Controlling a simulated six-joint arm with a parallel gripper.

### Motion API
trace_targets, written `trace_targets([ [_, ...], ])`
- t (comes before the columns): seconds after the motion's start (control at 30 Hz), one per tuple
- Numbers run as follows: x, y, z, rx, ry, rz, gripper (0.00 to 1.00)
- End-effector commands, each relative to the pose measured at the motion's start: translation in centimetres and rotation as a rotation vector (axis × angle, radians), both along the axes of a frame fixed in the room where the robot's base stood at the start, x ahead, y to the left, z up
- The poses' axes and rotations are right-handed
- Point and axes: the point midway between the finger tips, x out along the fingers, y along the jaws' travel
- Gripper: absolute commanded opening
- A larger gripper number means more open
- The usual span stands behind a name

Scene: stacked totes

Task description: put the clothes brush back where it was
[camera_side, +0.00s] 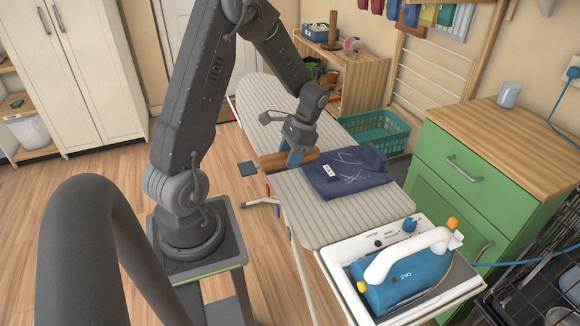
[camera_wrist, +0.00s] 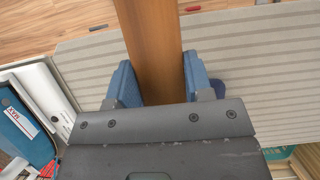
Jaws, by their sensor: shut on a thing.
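The clothes brush (camera_side: 271,161) is a long brown wooden piece held across the striped ironing board (camera_side: 295,207). My gripper (camera_side: 297,158) is shut on it, with blue fingers on either side. In the wrist view the brush (camera_wrist: 152,35) runs away from me between the two blue fingers (camera_wrist: 155,80). I cannot tell whether the brush touches the board. Its bristles are hidden.
A folded navy garment (camera_side: 346,178) lies on the board just right of the brush. A blue and white iron (camera_side: 405,275) stands at the board's near end. A teal basket (camera_side: 372,133) and a green cabinet (camera_side: 460,180) stand behind.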

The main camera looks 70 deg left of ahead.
Motion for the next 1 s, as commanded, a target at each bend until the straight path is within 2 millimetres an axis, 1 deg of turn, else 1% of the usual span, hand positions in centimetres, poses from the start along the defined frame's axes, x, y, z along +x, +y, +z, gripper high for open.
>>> trace_targets([
  [0.07,0.1,-0.1,-0.7,-0.001,0.003,0.000,0.28],
  [0.2,0.0,-0.1,-2.8,-0.002,0.003,0.000,0.28],
  [0.3,0.0,0.0,-3.8,-0.001,0.002,-0.001,0.28],
  [0.63,0.1,0.0,-4.0,0.000,0.000,0.000,0.28],
  [1.0,0.1,0.0,-5.1,0.000,0.000,0.000,0.28],
])
